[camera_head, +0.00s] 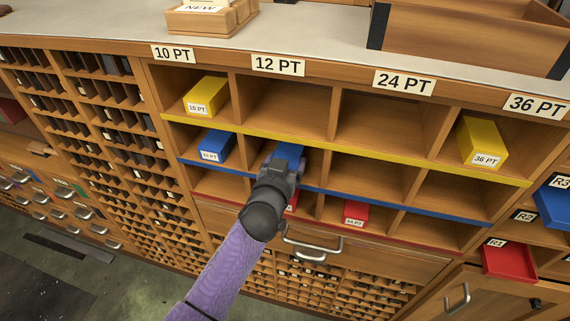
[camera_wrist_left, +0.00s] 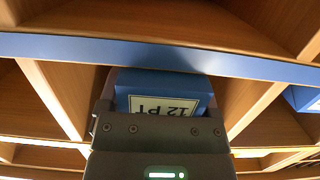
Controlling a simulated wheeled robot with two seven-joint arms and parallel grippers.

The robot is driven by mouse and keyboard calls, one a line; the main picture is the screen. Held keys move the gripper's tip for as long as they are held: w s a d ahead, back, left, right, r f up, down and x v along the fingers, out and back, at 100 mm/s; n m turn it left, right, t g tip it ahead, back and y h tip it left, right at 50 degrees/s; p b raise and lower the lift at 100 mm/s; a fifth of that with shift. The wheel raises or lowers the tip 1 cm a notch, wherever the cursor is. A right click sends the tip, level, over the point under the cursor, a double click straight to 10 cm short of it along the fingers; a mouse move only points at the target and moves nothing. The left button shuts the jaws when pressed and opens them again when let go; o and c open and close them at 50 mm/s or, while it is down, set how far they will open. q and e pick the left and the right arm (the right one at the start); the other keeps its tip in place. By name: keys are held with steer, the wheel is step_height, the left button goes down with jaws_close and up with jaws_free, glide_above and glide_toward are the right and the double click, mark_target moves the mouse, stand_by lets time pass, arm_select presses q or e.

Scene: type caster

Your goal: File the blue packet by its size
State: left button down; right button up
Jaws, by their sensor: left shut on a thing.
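The blue packet (camera_head: 289,152) is in my left gripper (camera_head: 284,165), at the opening of the middle-row compartment in the column under the 12 PT sign (camera_head: 278,65). In the left wrist view the packet (camera_wrist_left: 165,88) shows an upside-down 12 PT label. The left gripper (camera_wrist_left: 160,125) is shut on it. The gripper hides part of the packet in the head view, and I cannot tell how deep it sits. The blue strip (camera_head: 340,194) edges this row. My right gripper is not in view.
Another blue packet (camera_head: 216,146) stands in the 10 PT column of the blue row. Yellow packets stand at top left (camera_head: 206,95) and top right (camera_head: 483,141). A red packet (camera_head: 355,213) is in the lower row. Dividers flank the held packet. The blue-row 24 PT compartment (camera_head: 365,178) looks empty.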

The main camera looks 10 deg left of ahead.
arm_select(q)
steer(key=shift+w+b, duration=0.35)
steer(key=shift+w, duration=0.45)
jaws_free()
steer(key=s+r+p, duration=0.1)
steer(key=s+p, duration=0.2)
steer(key=s, duration=0.6)
steer(key=shift+s+a+r, duration=0.15)
steer(key=shift+s+r, duration=0.1)
steer(key=shift+s, duration=0.1)
